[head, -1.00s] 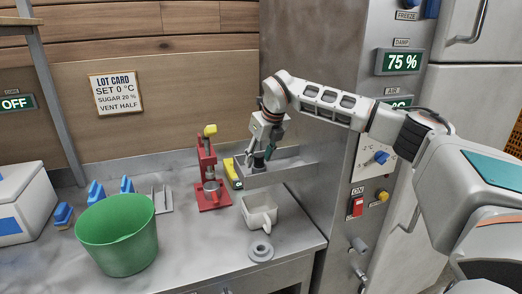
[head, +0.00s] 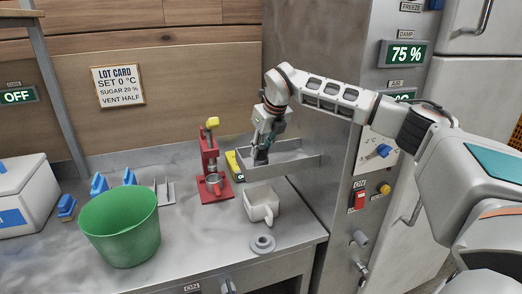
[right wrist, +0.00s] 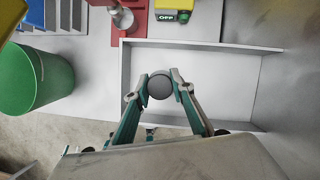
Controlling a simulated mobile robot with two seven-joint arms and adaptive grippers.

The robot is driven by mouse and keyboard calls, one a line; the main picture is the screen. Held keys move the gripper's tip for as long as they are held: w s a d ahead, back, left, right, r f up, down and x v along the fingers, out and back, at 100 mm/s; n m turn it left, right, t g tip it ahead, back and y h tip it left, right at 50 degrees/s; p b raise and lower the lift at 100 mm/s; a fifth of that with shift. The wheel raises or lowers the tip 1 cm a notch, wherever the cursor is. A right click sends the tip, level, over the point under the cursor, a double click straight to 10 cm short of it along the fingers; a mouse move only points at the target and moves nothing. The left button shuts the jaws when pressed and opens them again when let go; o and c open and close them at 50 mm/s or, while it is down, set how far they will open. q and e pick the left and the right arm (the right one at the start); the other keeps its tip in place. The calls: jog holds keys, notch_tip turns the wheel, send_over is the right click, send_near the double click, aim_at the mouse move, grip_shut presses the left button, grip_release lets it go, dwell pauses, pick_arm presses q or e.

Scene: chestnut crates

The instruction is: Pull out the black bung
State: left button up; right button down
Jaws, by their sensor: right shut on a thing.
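The black bung (right wrist: 160,86) is a dark round plug at the near part of the grey open tray (right wrist: 262,92) fixed to the tall steel cabinet. My right gripper (right wrist: 161,88) has come down over the tray from above, with its fingertips on both sides of the bung, shut on it. In the head view my right gripper (head: 262,152) hides most of the bung. I cannot tell whether the bung is seated or lifted clear of the tray floor. My left gripper is not in view.
A white square jug (head: 261,205) and a grey ring (head: 262,244) stand in front of the tray. A red press (head: 212,172) and a yellow device (head: 234,166) are left of it. A green bucket (head: 120,228) stands further left.

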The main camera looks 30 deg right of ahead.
jog(key=shift+r, duration=0.55)
jog(key=c, duration=2.4)
grip_release()
jog(key=shift+c, duration=0.2)
grip_shut()
jog(key=shift+r, duration=2)
